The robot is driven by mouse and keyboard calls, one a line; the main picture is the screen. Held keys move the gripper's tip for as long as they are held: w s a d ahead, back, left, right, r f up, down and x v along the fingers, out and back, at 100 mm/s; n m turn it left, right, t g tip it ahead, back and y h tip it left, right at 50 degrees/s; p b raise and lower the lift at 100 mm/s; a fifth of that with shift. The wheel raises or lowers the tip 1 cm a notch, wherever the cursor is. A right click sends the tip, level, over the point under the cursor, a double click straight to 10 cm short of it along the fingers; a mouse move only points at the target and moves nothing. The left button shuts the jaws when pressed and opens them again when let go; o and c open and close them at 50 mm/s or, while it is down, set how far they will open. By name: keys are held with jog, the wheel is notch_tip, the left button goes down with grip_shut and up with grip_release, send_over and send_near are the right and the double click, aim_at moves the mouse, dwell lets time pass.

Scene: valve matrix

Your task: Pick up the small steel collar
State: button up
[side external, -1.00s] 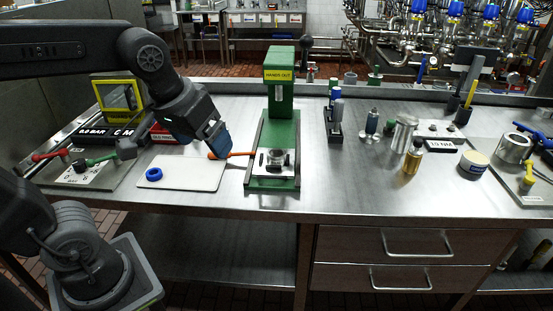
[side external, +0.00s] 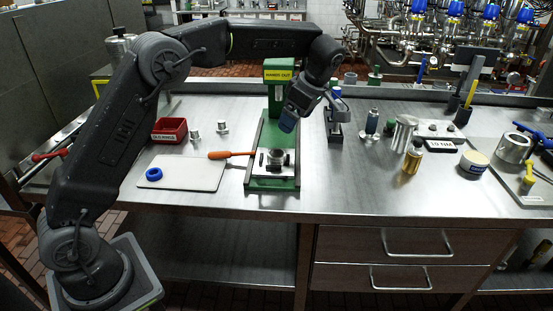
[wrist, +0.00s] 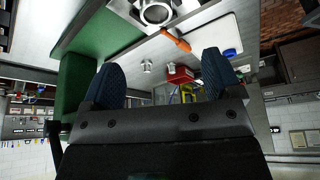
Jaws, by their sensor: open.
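Two small steel pieces stand on the bench between the red bin and the green press: one on the left (side external: 194,135) and one on the right (side external: 222,128). They also show in the wrist view, the first (wrist: 171,67) and the second (wrist: 146,65). A steel ring (side external: 276,157) sits on the plate of the press base. It shows at the top of the wrist view (wrist: 156,13). I cannot tell for sure which of these is the small collar. My gripper (side external: 287,125) is open and empty, tilted, in front of the press column and above its base. Its fingers (wrist: 161,62) are spread.
The green press (side external: 277,75) stands close to my gripper. An orange-handled tool (side external: 230,155) lies left of its base. A white board (side external: 195,177) with a blue ring (side external: 154,174) is farther left, a red bin (side external: 169,130) behind. Several cylinders stand to the right.

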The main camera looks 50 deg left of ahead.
send_over(276, 153)
jog(key=d, duration=0.3)
notch_tip(276, 153, down, 8)
jog(key=shift+r, duration=0.1)
jog(key=shift+w+x, duration=0.15)
jog(key=shift+x, duration=1.15)
jog(key=shift+w+x, duration=0.15)
jog(key=shift+x, duration=1.15)
jog(key=shift+a, duration=0.15)
jog(key=shift+c, duration=0.3)
jog(key=c, duration=1)
jog(key=shift+r, duration=0.1)
jog(key=shift+c, duration=0.5)
jog(key=shift+r, duration=0.1)
